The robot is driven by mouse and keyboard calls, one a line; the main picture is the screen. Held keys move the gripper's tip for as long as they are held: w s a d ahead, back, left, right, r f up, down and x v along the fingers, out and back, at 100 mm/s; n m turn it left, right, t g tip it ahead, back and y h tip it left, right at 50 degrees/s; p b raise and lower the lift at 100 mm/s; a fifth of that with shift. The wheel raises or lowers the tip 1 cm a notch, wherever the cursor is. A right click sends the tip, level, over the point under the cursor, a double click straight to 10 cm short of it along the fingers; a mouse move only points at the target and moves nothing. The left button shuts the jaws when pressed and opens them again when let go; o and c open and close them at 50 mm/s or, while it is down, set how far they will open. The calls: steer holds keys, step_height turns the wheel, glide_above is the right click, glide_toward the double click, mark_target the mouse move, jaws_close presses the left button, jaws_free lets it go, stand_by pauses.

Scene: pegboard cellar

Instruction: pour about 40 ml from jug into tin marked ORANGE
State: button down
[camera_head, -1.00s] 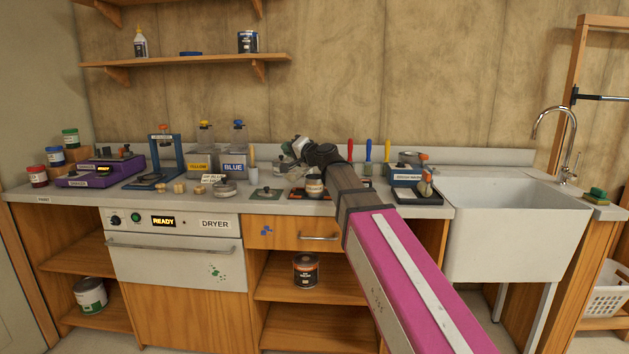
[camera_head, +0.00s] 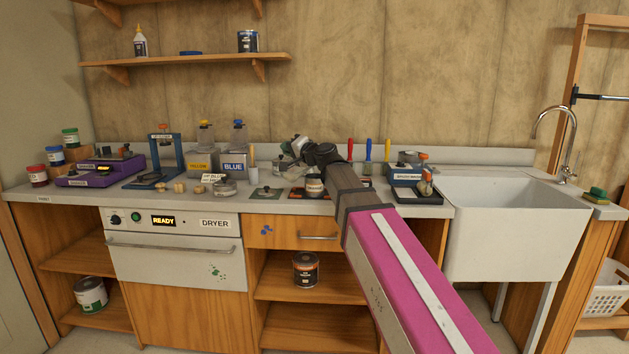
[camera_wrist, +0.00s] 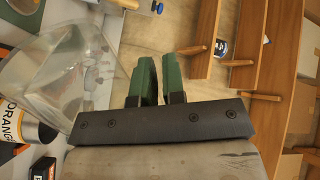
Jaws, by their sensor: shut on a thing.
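A clear see-through jug (camera_wrist: 72,68) fills the upper left of the wrist view and looks tilted. My gripper (camera_wrist: 158,75), with green fingers, is shut at the jug's side; its exact hold is hidden. How much liquid the jug holds is hard to tell. The tin marked ORANGE (camera_wrist: 22,124) is below the jug in the wrist view, close to its lower edge. In the head view my gripper (camera_head: 292,150) is over the counter, and the tin (camera_head: 314,187) stands just below my wrist. The jug is mostly hidden there.
Containers marked YELLOW (camera_head: 199,164) and BLUE (camera_head: 234,165) stand left of my gripper. A green mat (camera_head: 266,194) lies nearby. Upright red, blue and yellow handles (camera_head: 368,149) are behind my arm. A scale (camera_head: 407,175) and the sink (camera_head: 515,225) are to the right.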

stand_by(0.8)
steer(key=shift+s+a+p, duration=0.2)
steer(key=shift+s+p, duration=0.1)
steer(key=shift+s+a+f+n, duration=0.15)
steer(key=shift+s+f+n, duration=0.05)
steer(key=shift+f+n, duration=0.3)
steer(key=shift+s+a+f+n, duration=0.15)
steer(key=shift+s+f+n, duration=0.05)
steer(key=shift+f+n, duration=0.25)
steer(key=shift+s+a+f+n, duration=0.2)
steer(key=shift+f+n, duration=0.1)
steer(key=shift+n, duration=0.45)
steer(key=shift+s+a+f+n, duration=0.15)
steer(key=shift+f+n, duration=0.1)
steer(key=shift+n, duration=0.45)
steer(key=shift+s+f, duration=0.1)
step_height(320, 180, down, 10)
steer(key=s+a+n+b, duration=0.1)
steer(key=s+a+n, duration=0.1)
steer(key=n, duration=0.6)
steer(key=shift+r+b, duration=0.2)
steer(key=shift+b, duration=0.2)
